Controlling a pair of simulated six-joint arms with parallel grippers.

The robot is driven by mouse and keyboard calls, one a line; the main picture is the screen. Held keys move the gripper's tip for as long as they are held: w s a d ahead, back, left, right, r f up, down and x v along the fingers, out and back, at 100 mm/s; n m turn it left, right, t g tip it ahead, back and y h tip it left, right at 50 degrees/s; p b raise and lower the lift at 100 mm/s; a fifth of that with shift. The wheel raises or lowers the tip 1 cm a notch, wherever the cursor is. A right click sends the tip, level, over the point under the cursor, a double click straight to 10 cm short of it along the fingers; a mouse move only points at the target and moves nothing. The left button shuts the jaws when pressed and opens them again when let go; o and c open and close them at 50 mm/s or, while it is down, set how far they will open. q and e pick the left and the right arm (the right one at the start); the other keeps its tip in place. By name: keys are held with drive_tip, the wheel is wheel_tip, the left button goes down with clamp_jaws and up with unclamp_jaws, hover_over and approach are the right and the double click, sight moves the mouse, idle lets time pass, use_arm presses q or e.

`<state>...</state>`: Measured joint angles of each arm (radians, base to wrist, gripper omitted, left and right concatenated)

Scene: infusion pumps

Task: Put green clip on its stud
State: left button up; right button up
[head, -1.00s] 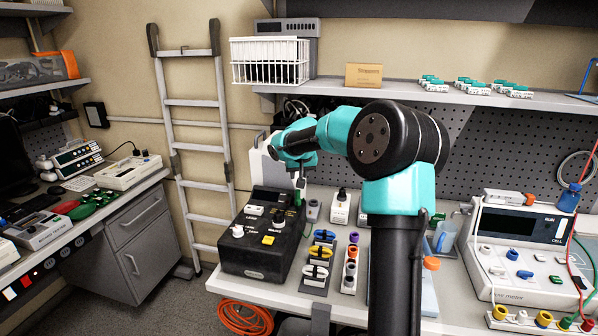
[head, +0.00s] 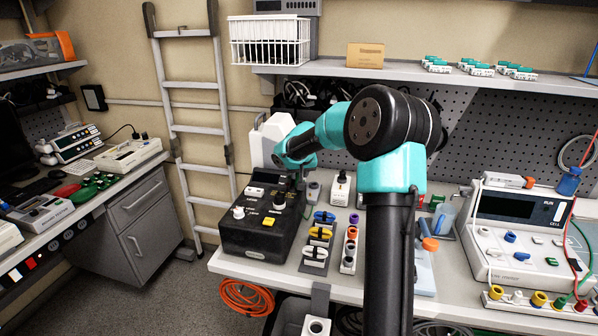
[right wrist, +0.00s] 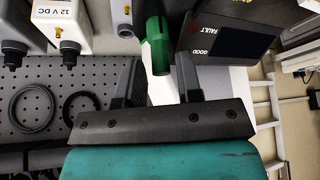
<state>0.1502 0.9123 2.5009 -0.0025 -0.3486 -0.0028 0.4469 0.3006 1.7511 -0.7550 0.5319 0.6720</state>
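The green clip (right wrist: 155,45) shows in the right wrist view between the two fingers of my right gripper (right wrist: 160,70). The fingers stand apart, with a narrow gap visible between the clip and the right-hand finger. In the head view my right gripper (head: 299,183) points down at the right rear of the black box (head: 258,235), and the clip is mostly hidden there. The box's FAULT and GOOD labels show beside the clip in the right wrist view. I cannot make out the stud under the clip. My left gripper is not in view.
A rack of blue, yellow and white clips (head: 318,236) stands right of the box. A narrow holder with coloured pieces (head: 349,250) is beside it. A white connector block labelled 12 V DC (right wrist: 60,35) stands near my right gripper. A white meter (head: 515,240) is farther right.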

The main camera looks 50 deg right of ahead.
drive_tip(key=shift+c, duration=0.4)
clamp_jaws()
drive_tip(key=shift+r, duration=2.55)
drive_tip(key=shift+d+f, duration=0.1)
drive_tip(key=shift+d, duration=0.05)
